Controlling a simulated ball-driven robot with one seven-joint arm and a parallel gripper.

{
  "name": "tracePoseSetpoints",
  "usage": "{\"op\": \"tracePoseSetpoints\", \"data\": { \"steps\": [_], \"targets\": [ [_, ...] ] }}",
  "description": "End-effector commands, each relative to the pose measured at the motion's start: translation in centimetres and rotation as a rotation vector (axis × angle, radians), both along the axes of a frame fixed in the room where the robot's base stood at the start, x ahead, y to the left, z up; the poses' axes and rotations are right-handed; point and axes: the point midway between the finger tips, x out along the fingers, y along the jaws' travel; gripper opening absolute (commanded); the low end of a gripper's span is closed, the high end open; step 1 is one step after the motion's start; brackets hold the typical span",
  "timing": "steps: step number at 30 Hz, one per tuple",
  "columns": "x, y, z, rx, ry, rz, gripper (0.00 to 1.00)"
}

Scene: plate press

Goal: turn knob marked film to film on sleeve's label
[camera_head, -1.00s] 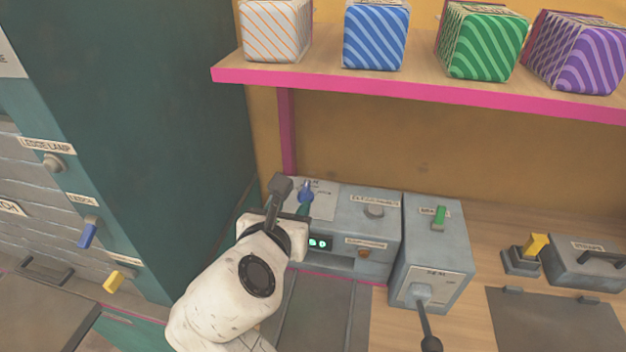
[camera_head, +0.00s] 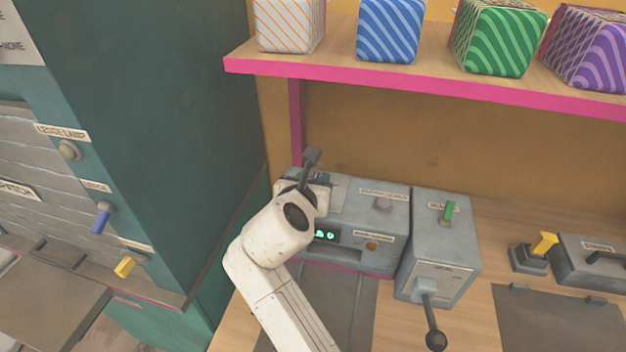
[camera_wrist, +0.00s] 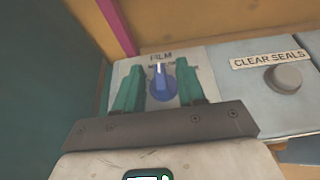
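The blue film knob (camera_wrist: 161,84) sits on a pale plate lettered FILM in the wrist view, with its white pointer line toward the top. The small setting words around it are too blurred to read. My gripper (camera_wrist: 160,92) is open, its two green fingers on either side of the knob with gaps showing. In the head view my gripper (camera_head: 318,180) is over the left part of the grey machine (camera_head: 358,228) and hides the knob. No sleeve label can be made out.
A CLEAR SEALS button (camera_wrist: 285,78) lies right of the knob. A second grey box (camera_head: 440,245) with a green switch and a black-knobbed lever stands to the right. A pink-edged shelf (camera_head: 420,88) with striped boxes hangs above. A teal wall (camera_head: 150,120) is close on the left.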

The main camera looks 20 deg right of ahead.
Motion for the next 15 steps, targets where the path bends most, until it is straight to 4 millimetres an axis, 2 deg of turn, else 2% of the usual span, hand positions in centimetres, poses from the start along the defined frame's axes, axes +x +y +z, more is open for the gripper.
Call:
{"op": "tracePoseSetpoints", "data": {
  "steps": [2,15],
  "targets": [
    [-0.01,0.01,0.02,0.000,0.000,0.000,0.39],
    [-0.03,0.03,0.03,0.000,0.000,0.000,0.00]
  ]
}}
